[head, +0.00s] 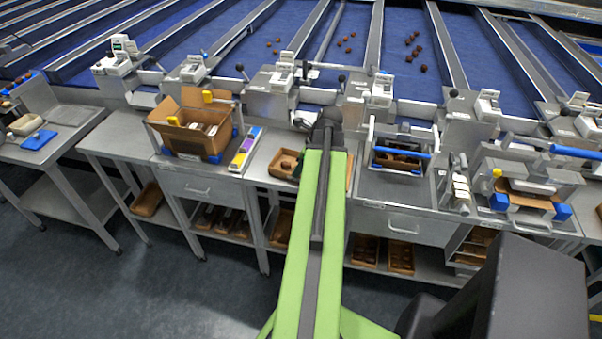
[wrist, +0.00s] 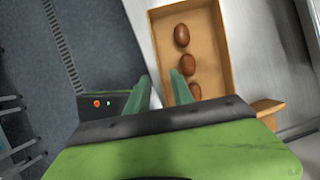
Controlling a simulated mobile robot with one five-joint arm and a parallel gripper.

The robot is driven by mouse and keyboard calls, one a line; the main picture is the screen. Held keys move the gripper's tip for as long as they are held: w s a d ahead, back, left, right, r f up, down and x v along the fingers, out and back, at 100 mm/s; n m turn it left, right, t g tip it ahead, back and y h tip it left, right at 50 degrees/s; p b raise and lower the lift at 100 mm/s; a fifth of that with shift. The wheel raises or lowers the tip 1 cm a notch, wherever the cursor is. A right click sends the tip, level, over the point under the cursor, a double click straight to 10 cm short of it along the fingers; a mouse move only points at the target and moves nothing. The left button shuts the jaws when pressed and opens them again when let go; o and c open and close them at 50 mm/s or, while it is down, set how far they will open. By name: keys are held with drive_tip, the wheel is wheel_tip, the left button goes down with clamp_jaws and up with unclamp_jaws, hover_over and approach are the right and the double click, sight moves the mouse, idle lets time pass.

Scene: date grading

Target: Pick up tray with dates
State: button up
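A shallow brown tray (wrist: 208,32) holds three brown dates in a row, seen in the wrist view. In the head view a tray (head: 272,165) with dates sits on the steel counter just left of my arm. It looks like the same one, and my arm may hide part of it. My gripper (wrist: 160,75) is open and empty. Its right finger overlaps the tray's near left part in the picture, and its left finger is outside the tray's left wall. I cannot tell whether a finger touches it.
A metal press-like station (head: 400,133) stands to the right. Scales line the back, before blue belts (head: 400,20) with scattered dates. More trays (head: 401,257) lie on the lower shelf. The floor (head: 130,285) is clear.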

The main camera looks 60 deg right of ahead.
drive_tip(key=b+x, duration=0.4)
drive_tip(key=x, duration=0.1)
drive_tip(key=shift+w+b, duration=0.35)
drive_tip(key=shift+r, duration=0.15)
clamp_jaws()
idle(0.9)
